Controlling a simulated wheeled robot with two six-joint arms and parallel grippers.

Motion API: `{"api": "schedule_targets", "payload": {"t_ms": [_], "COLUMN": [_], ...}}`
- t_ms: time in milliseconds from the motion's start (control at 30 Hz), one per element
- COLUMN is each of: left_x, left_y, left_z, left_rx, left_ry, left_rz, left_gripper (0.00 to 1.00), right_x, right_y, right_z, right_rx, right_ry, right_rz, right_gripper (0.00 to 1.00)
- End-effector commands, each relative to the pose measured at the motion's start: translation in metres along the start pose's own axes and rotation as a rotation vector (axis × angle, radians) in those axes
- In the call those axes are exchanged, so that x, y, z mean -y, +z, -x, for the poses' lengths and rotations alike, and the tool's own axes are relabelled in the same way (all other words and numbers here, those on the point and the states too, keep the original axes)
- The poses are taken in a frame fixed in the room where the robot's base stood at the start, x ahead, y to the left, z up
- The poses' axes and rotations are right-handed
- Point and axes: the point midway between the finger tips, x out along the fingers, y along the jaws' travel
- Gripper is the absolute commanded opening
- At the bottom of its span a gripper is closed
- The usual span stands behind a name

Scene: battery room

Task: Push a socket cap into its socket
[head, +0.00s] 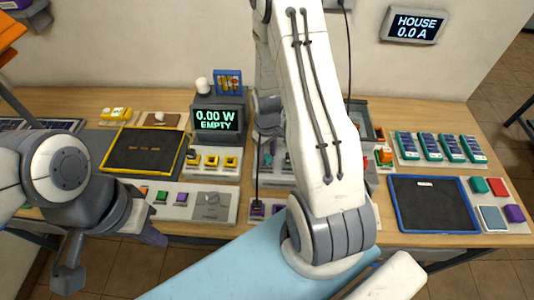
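Small coloured caps sit on pale panels: a green cap (162,196) and a purple cap (181,198) at front left, and a red cap (497,187) and a purple cap (514,213) at far right. I cannot tell which is the socket cap or where its socket is. My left gripper (110,253) is at the lower left, in front of the table edge, its fingers apart with nothing visible between them. My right gripper (268,132) is over the middle of the table, pointing down, partly hidden behind my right arm. Its fingertips are unclear.
A yellow-rimmed tray (112,168) lies at left and a blue-rimmed tray (398,226) at right. A display (217,120) reads 0.00 W EMPTY; a wall display (411,25) reads HOUSE 0.0 A. Several battery modules (430,147) stand at back right. My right arm covers much of the middle.

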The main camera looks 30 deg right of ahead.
Motion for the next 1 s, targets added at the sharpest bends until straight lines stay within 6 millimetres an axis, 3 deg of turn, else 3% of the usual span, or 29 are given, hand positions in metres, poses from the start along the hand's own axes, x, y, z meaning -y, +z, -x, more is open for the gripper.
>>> {"api": "schedule_targets", "payload": {"t_ms": [167,1000], "left_x": [0.0,-0.004], "left_y": [0.0,-0.003], "left_z": [0.004,0.059], "left_rx": [0.0,0.0], "left_ry": [0.0,0.0], "left_rz": [0.0,-0.002], "left_gripper": [0.0,0.0], "right_x": [0.0,0.0], "right_y": [0.0,0.0], "right_z": [0.005,0.073], "right_rx": [0.0,0.0], "right_ry": [0.0,0.0], "right_rz": [0.0,0.0], "right_gripper": [0.48,0.48]}}
